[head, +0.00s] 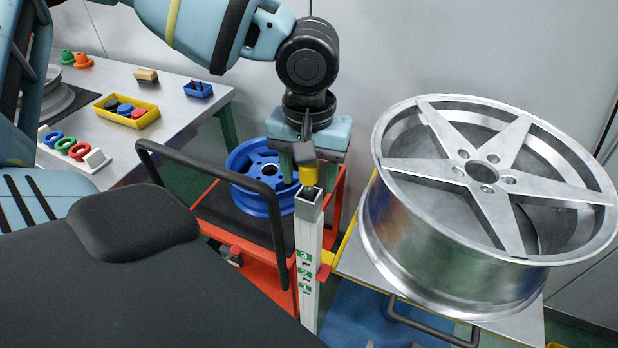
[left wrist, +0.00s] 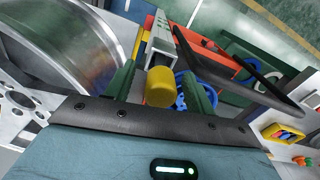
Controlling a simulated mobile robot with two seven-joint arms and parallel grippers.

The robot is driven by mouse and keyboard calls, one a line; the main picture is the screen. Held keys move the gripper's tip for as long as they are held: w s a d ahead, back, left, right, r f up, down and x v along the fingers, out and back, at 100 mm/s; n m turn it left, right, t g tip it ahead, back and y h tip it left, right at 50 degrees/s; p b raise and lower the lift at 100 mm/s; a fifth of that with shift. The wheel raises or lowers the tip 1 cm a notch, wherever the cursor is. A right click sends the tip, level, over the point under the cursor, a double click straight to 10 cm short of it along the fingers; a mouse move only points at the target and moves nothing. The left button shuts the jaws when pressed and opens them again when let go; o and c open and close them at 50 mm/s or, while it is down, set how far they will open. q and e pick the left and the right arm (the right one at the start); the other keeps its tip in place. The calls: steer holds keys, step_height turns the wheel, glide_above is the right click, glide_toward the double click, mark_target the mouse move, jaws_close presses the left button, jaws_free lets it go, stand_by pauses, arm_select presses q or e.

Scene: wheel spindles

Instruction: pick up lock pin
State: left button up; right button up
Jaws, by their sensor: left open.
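The lock pin (head: 310,174) shows as a yellow cylinder at the top of a white square post (head: 307,250) in the head view. It also shows in the left wrist view (left wrist: 160,87), with its yellow end towards the camera. My left gripper (head: 309,182) reaches down over the post from above. Its green fingers are open, one on each side of the yellow cylinder, with visible gaps in the left wrist view (left wrist: 163,84). The pin's lower part is hidden. My right gripper is not in view.
A large silver wheel (head: 440,245) stands close to the right of the post. A blue wheel (head: 240,190) sits on a red cart (head: 265,262) with a black handle (head: 215,162) behind the post. A grey table (head: 178,100) at the left holds a yellow tray (head: 148,117) and coloured rings.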

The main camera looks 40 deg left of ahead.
arm_select(q)
steer(key=shift+f, duration=0.8)
steer(key=shift+c, duration=0.2)
steer(key=c, duration=1)
steer(key=shift+r, duration=0.1)
step_height(320, 180, up, 10)
steer(key=shift+f+p, duration=0.1)
steer(key=shift+p, duration=0.2)
